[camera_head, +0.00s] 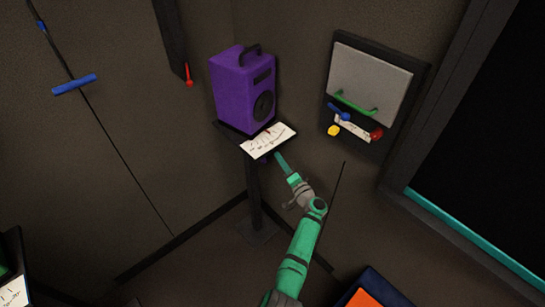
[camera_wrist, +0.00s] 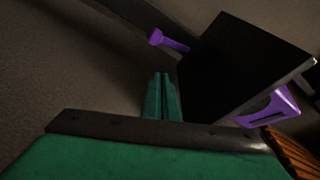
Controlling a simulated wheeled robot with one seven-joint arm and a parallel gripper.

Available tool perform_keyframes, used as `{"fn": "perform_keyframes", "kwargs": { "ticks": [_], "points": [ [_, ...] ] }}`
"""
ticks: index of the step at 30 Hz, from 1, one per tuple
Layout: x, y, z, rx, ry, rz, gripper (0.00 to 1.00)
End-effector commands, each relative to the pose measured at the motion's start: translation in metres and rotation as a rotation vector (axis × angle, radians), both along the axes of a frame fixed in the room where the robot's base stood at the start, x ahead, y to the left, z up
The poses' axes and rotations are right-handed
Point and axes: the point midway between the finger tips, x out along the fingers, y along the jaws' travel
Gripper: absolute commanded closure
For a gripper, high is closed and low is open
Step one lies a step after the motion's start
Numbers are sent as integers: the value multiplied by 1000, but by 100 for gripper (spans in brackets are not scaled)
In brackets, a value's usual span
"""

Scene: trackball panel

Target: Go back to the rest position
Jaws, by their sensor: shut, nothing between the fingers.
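My gripper (camera_head: 279,158) is at the end of my green arm in the head view, beside and just below the front edge of the small stand (camera_head: 228,131). In the wrist view its two green fingers (camera_wrist: 162,93) are together, with nothing between them. A dark slab (camera_wrist: 235,70) fills the right of that view, close to the fingers. A purple peg-like part (camera_wrist: 168,41) and a purple bracket-like part (camera_wrist: 270,109) show beside it. I cannot tell whether the fingers touch the slab.
A purple speaker-like box (camera_head: 243,88) and a white marked sheet (camera_head: 268,140) are on the stand. A wall panel (camera_head: 370,85) with a green handle (camera_head: 355,104) is to the right. A dark teal-edged frame (camera_head: 470,235) stands far right. An orange-topped object (camera_head: 365,298) is at the bottom.

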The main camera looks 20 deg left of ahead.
Motion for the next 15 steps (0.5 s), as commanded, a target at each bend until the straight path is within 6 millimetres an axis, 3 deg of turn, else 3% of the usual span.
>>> {"fn": "perform_keyframes", "kwargs": {
  "ticks": [9,15],
  "points": [
    [-36,-43,-3,0,-1,-3,100],
    [-46,-54,-4,1,-2,0,100]
  ]
}}
